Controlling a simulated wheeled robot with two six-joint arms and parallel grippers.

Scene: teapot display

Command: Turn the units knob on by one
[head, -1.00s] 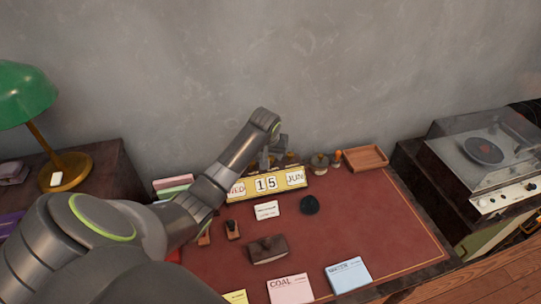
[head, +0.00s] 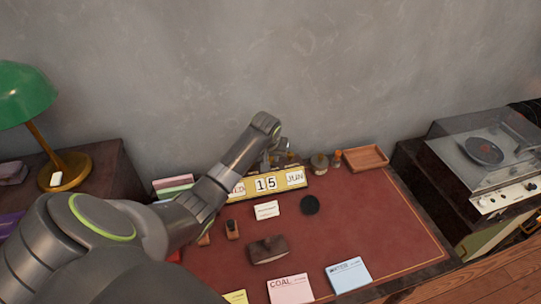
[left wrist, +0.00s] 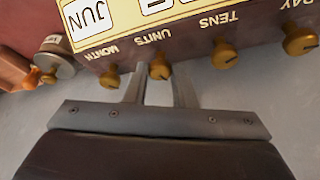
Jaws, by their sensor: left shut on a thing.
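The yellow-faced desk calendar (head: 267,184) stands on the desk and reads 15 and JUN, with the day window partly hidden by my arm. In the left wrist view its back carries a row of brass knobs, upside down. The units knob (left wrist: 160,67) sits between the month knob (left wrist: 110,77) and the tens knob (left wrist: 224,55). My left gripper (head: 277,154) reaches behind the calendar. In the left wrist view its two fingers (left wrist: 159,84) flank the units knob, shut on it. My right gripper is not in view.
The day knob (left wrist: 300,40) is farther along the row. A round pot (head: 319,164), a small wooden-handled stamp (head: 337,158) and a wooden tray (head: 366,158) stand right of the calendar. Cards, a dark round pad (head: 310,205) and a brown blotter (head: 267,249) lie in front.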

